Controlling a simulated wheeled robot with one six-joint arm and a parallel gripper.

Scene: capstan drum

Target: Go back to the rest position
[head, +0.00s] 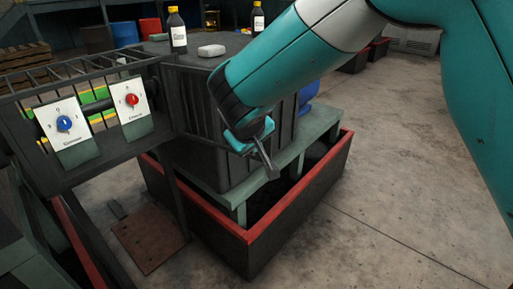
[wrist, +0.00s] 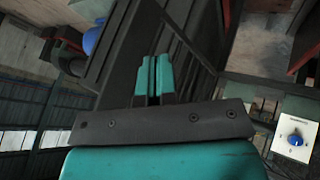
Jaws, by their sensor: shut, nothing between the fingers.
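My gripper (head: 264,160) hangs at the end of my teal arm in the head view, in front of the right part of the dark ribbed housing (head: 205,130). In the wrist view its two teal fingers (wrist: 154,76) are together with nothing between them. Whether it touches the housing cannot be told. To the left, a panel with a blue knob (head: 64,123) and a panel with a red knob (head: 131,99) are fixed to a dark frame. The blue knob (wrist: 296,140) shows at the wrist view's right edge.
A red-rimmed dark trough (head: 246,255) surrounds the housing's base. Two dark bottles (head: 177,32) (head: 257,20) and a pale block (head: 211,51) stand on top. A blue rounded object (head: 309,92) is behind my arm. Concrete floor at right is clear.

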